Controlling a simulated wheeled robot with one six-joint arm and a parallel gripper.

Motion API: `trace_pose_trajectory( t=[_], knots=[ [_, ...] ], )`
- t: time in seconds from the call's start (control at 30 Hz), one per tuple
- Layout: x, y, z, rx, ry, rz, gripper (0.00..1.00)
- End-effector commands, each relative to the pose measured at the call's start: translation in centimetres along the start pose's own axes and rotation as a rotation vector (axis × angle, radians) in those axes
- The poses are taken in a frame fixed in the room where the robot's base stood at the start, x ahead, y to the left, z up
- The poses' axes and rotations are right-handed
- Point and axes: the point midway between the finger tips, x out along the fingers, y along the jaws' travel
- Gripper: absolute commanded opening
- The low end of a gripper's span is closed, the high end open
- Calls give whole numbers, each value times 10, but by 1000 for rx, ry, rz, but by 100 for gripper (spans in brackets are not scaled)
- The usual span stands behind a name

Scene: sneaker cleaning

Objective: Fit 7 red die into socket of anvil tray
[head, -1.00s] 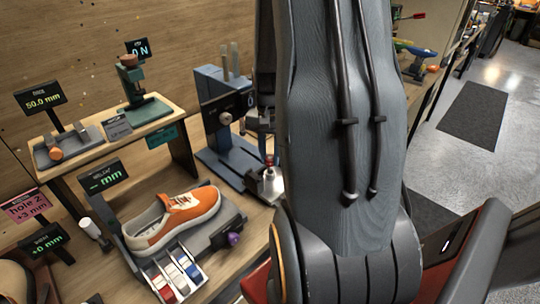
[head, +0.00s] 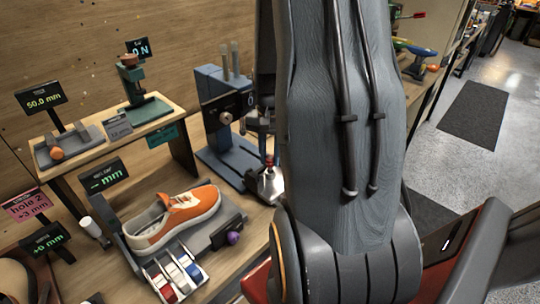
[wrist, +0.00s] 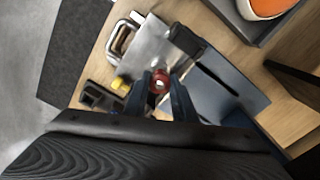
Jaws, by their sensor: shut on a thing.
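The red die (wrist: 159,84) is between the two fingertips of my gripper (wrist: 161,92) in the wrist view, with its round top and pale centre showing. My gripper is shut on it. In the head view the red die (head: 270,163) is a small red spot just above the silver metal anvil tray (head: 267,187), beside the blue press. The tray's shiny plate (wrist: 152,48) lies beneath and ahead of the die in the wrist view. The socket cannot be made out, and whether the die touches the tray is unclear.
The blue press (head: 222,105) stands close to my gripper. A small yellow piece (wrist: 119,83) lies left of the die. An orange sneaker (head: 175,220) rests on a grey stand at the front left. A raised wooden shelf (head: 172,125) is behind it.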

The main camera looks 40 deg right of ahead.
Motion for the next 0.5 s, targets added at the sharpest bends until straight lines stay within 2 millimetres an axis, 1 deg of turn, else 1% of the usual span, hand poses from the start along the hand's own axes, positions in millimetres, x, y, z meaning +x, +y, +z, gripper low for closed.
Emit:
trace_pose_trajectory(
  t=[0.5],
  knots=[
    [12, 0, 0, 0, 0, 0, 1]
  ],
)
